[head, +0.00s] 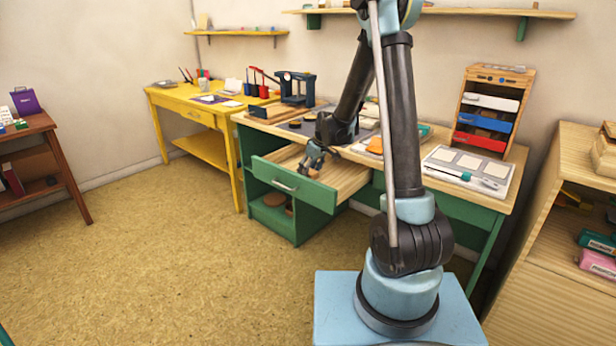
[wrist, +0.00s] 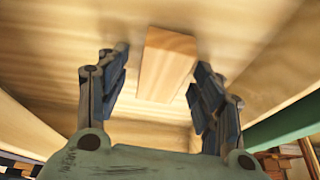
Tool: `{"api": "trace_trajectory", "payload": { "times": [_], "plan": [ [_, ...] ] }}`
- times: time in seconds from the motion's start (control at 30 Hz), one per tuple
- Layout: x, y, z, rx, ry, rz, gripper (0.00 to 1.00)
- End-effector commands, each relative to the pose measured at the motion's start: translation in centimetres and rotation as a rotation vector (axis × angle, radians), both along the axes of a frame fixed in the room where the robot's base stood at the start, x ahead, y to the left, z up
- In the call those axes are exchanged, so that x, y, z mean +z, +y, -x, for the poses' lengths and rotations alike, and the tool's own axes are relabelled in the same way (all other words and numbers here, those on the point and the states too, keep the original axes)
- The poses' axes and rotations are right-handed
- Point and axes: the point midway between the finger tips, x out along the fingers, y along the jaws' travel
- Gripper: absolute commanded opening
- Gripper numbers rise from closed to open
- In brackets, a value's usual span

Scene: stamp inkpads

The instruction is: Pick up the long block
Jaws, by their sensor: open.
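The long block (wrist: 167,62) is a plain light-wood piece lying on the pale wooden floor of the open drawer (head: 345,176). In the wrist view it sits between the two dark fingers of my gripper (wrist: 158,72), with a gap on each side. My gripper is open and holds nothing. In the head view my gripper (head: 310,163) reaches down into the drawer near its green front. The block cannot be made out clearly there beside the fingers.
The drawer's walls and green front (head: 293,184) enclose my gripper closely. The desk top (head: 438,137) above carries pads and tools. A rack with coloured trays (head: 490,112) stands at its right. A yellow table (head: 172,97) stands to the left. The floor in front is clear.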

Motion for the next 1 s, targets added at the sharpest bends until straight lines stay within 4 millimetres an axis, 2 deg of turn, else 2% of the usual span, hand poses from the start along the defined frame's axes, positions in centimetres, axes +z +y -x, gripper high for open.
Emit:
{"api": "trace_trajectory", "payload": {
  "times": [0.23,0.4,0.47,0.8,1.0],
  "plan": [
    [-0.1,0.0,0.0,0.000,0.000,0.000,0.61],
    [-0.1,0.0,0.0,0.000,0.000,0.000,0.22],
    [-0.1,0.0,0.0,0.000,0.000,0.000,0.12],
    [0.1,0.0,0.0,0.001,0.000,0.000,0.12],
    [2.0,0.0,0.0,0.001,0.000,0.000,0.12]
  ]
}}
